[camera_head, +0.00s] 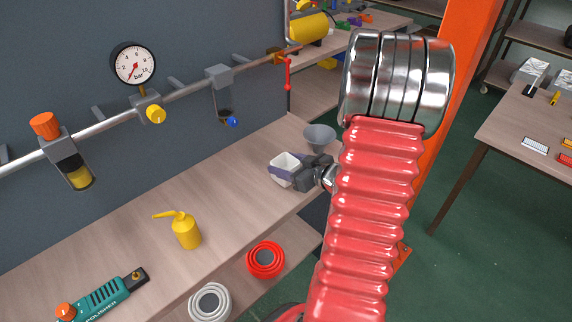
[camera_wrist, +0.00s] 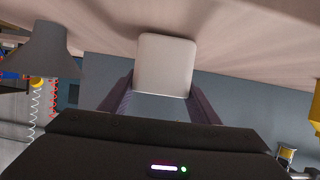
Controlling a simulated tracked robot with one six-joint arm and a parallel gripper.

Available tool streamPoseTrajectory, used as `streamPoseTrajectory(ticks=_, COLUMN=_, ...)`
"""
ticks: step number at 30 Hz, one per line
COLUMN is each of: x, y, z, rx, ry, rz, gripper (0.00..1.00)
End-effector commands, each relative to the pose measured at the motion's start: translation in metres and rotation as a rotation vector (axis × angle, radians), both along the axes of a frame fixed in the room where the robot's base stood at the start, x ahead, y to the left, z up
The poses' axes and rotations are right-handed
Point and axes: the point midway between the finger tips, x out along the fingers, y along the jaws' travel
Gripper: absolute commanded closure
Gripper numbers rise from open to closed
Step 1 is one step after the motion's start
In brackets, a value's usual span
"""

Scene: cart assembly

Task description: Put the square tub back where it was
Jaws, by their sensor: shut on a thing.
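The square tub (camera_head: 287,162) is white and open at the top, over the far right end of the workbench in the head view. My gripper (camera_head: 284,172) is shut on it, with one purple-grey finger along its near side. In the wrist view the tub (camera_wrist: 165,66) shows as a pale rounded square between the two fingers of my gripper (camera_wrist: 161,100). I cannot tell whether the tub touches the bench top or hangs just above it.
A grey funnel (camera_head: 320,136) stands close behind the tub, to its right. A yellow oil can (camera_head: 186,231) and a teal polisher (camera_head: 103,296) are on the bench (camera_head: 130,240). Bench space left of the tub is clear. A pipe with fittings runs along the wall.

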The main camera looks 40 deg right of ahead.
Motion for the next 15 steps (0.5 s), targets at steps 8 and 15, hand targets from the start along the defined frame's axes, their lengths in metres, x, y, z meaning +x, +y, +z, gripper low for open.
streamPoseTrajectory(ticks=8, x=0.0003, y=0.0001, z=-0.0022, rx=-0.001, ry=-0.001, rz=0.000, gripper=0.88)
streamPoseTrajectory(ticks=15, x=0.0003, y=0.0003, z=-0.0039, rx=-0.001, ry=0.000, rz=0.000, gripper=0.39)
